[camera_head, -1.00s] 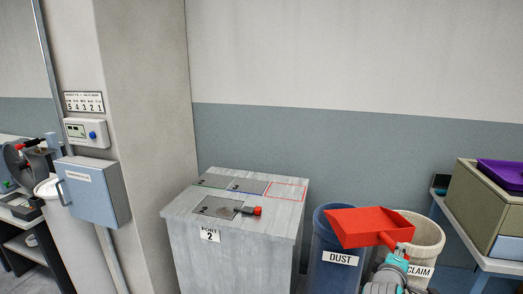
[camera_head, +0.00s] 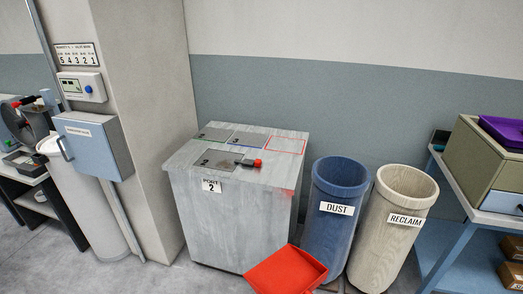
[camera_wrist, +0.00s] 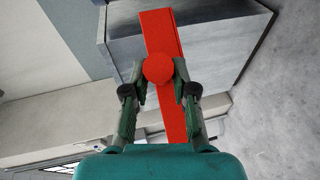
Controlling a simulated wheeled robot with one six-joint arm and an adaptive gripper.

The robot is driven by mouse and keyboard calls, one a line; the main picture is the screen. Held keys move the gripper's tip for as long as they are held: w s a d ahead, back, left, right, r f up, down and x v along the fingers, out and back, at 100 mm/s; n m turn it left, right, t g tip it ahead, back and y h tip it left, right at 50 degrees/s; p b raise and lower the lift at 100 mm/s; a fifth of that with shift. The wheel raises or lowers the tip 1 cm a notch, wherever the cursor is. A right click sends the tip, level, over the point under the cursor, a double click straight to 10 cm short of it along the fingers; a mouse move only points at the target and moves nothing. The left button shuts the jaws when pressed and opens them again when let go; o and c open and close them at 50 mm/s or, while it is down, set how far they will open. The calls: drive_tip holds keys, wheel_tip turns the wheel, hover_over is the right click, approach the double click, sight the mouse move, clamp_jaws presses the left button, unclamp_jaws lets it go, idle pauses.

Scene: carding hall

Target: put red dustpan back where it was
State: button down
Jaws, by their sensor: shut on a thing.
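The red dustpan (camera_head: 288,272) shows at the bottom edge of the head view, low in front of the grey cabinet (camera_head: 232,225) and left of the blue DUST bin. Its lower part is cut off by the frame. In the wrist view, my gripper (camera_wrist: 159,70) is shut on the dustpan's (camera_wrist: 164,25) round handle, with one finger on each side. The dustpan's body extends beyond the fingers, with the cabinet (camera_wrist: 225,40) behind it. My gripper is outside the head view. The cabinet top has a bare red-outlined rectangle (camera_head: 286,146) at its back right.
The blue DUST bin (camera_head: 338,215) and cream RECLAIM bin (camera_head: 392,228) stand right of the cabinet. A black handle with a red end (camera_head: 250,162) lies on the cabinet top. A blue-framed table (camera_head: 450,185) is at far right.

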drive_tip(key=shift+n+y, duration=0.4)
drive_tip(key=shift+y, duration=0.1)
drive_tip(key=f, duration=0.1)
drive_tip(key=s+a+f, duration=0.1)
drive_tip(key=a+f, duration=0.1)
drive_tip(key=shift+s+f, duration=0.3)
drive_tip(key=shift+f, duration=0.05)
